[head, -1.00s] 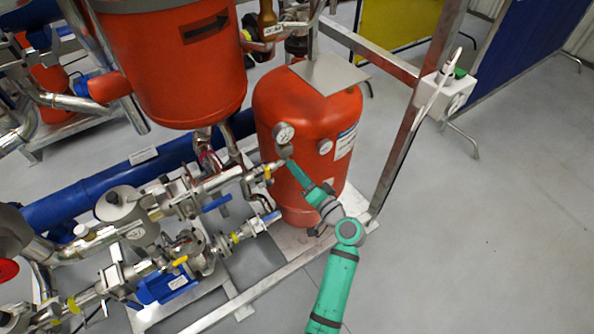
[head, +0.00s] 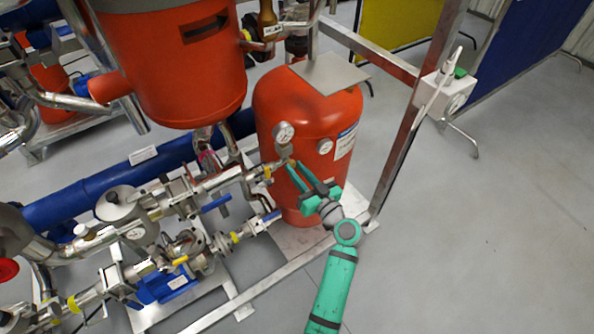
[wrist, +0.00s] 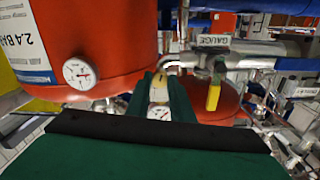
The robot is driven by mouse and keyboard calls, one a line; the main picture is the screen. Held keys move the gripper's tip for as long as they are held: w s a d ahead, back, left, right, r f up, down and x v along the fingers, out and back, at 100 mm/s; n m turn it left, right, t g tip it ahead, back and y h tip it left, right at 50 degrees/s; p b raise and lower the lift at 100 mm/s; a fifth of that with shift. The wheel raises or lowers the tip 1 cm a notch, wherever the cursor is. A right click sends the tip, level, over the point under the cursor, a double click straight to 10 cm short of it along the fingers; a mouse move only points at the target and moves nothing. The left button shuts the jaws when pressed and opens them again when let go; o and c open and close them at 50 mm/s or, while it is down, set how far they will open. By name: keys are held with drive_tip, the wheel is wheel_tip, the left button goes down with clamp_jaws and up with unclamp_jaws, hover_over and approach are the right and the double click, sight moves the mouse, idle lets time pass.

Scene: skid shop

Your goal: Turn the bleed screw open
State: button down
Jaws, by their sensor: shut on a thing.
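My gripper (head: 293,165) reaches in at the front of the small red tank, its two green fingers pointing up at the gauge fitting. In the wrist view its fingers (wrist: 159,82) are closed around a small brass-coloured piece, which appears to be the bleed screw (wrist: 158,94). In the head view the screw is too small and too covered by the fingertips to make out. The fitting (head: 284,151) under the round gauge (head: 284,132) is right above the fingertips.
A metal frame post (head: 405,140) rises at right; open floor (head: 500,230) lies beyond.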

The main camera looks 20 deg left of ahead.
drive_tip(key=shift+f+n, duration=0.1)
drive_tip(key=shift+n, duration=0.3)
drive_tip(key=c, duration=1.6)
unclamp_jaws()
drive_tip(key=shift+o, duration=0.2)
drive_tip(key=shift+d, duration=0.1)
drive_tip(key=v, duration=1)
drive_tip(key=shift+s+d, duration=0.25)
